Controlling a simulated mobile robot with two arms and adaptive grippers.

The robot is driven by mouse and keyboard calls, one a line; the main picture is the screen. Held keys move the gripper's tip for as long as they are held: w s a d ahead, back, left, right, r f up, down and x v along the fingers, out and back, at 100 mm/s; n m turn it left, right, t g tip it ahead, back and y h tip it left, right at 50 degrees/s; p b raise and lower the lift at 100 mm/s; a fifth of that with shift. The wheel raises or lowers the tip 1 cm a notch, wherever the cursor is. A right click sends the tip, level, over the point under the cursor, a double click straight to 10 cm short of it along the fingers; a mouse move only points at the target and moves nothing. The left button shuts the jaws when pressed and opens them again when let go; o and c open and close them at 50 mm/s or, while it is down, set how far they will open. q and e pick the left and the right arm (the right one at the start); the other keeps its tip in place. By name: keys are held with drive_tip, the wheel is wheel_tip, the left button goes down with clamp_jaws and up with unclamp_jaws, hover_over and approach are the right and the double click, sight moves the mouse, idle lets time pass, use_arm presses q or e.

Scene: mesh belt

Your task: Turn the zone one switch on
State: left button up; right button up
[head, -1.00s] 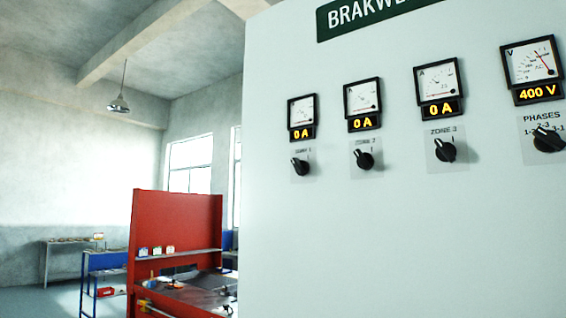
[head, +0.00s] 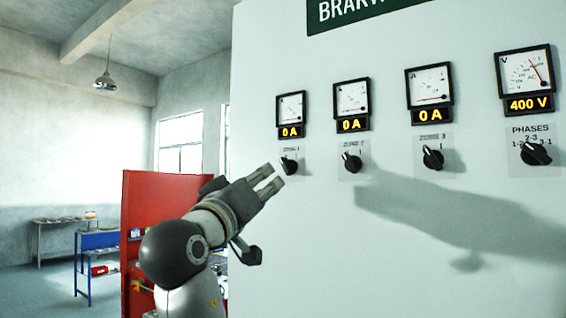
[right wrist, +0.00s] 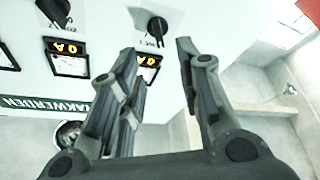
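The zone one switch (head: 289,164) is a black rotary knob on a pale plate on the grey-white panel, under a meter reading 0 A. Its pointer tilts toward the upper left. My right gripper (head: 272,178) is open and empty just left of and below the knob. In the right wrist view, which is upside down, the knob (right wrist: 157,27) shows just beyond the gap between the open fingers (right wrist: 156,46). I see no contact with it. The left gripper is in neither view.
The zone two switch (head: 352,163), zone three switch (head: 433,158) and phases switch (head: 536,153) sit in a row to the right. The voltmeter (head: 526,82) reads 400 V. A red-backed bench (head: 150,205) stands behind my right arm, left of the panel.

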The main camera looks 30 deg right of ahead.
sight(284, 167)
drive_tip(key=p+x, duration=0.3)
drive_tip(key=x, duration=0.2)
drive_tip(key=p+x, duration=0.2)
drive_tip(key=x, duration=0.2)
drive_tip(key=shift+d+r+p, duration=0.35)
drive_tip(key=shift+d+p, duration=0.05)
drive_tip(key=shift+w+d, duration=0.45)
drive_tip(key=shift+s+a+r, duration=0.1)
clamp_jaws()
